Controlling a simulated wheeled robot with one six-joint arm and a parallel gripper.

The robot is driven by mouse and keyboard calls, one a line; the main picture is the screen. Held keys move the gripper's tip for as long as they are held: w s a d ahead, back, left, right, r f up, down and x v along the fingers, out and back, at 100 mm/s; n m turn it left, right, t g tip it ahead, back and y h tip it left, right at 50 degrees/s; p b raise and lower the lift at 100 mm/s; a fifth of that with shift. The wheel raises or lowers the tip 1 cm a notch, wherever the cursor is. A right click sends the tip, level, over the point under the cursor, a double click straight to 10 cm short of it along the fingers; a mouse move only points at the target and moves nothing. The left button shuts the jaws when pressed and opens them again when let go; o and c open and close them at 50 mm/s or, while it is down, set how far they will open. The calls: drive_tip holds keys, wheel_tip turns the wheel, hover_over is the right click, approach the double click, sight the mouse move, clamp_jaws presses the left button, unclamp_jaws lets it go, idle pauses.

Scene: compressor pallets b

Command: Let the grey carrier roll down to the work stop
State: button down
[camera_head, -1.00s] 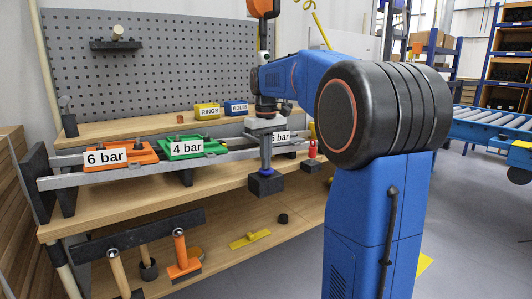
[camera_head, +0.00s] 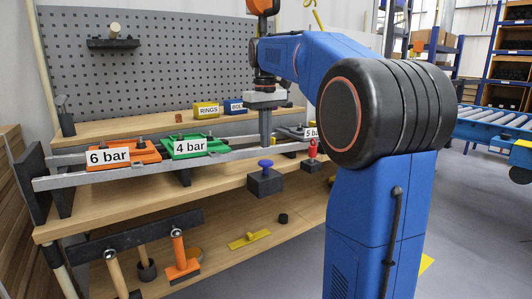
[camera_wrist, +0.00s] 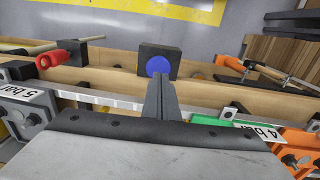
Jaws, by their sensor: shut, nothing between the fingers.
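The grey carrier (camera_head: 290,132), labelled 5 bar, sits on the right part of the sloping rail, its label partly behind my arm. It also shows at the left of the wrist view (camera_wrist: 40,102). A blue knob (camera_head: 265,163) on a dark block (camera_head: 265,183) stands at the rail's front, left of the carrier. A red knob (camera_head: 312,148) on another block stands near the carrier's label; I cannot tell whether they touch. My gripper (camera_head: 265,144) is shut and empty, pointing down just above the blue knob and apart from it.
The orange 6 bar carrier (camera_head: 122,154) and green 4 bar carrier (camera_head: 198,147) sit on the rail to the left. Yellow RINGS (camera_head: 207,110) and blue BOLTS (camera_head: 236,107) boxes stand on the shelf behind.

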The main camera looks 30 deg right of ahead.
wheel_tip(320, 180, up, 6)
drive_tip(key=shift+r, duration=0.25)
idle(0.5)
drive_tip(key=s+a+f+t, duration=0.1)
drive_tip(key=s+a+f, duration=0.4)
drive_tip(key=s+f, duration=0.5)
drive_tip(key=s+a+f+t, duration=0.2)
drive_tip(key=s+a+f, duration=0.2)
drive_tip(key=s+f, duration=0.5)
drive_tip(key=s+a+f+t, duration=0.1)
drive_tip(key=s+a+f, duration=0.4)
drive_tip(key=s+f, duration=0.5)
drive_tip(key=shift+s+a+f+t, duration=0.3)
drive_tip(key=shift+f+t, duration=0.1)
drive_tip(key=shift+f, duration=0.45)
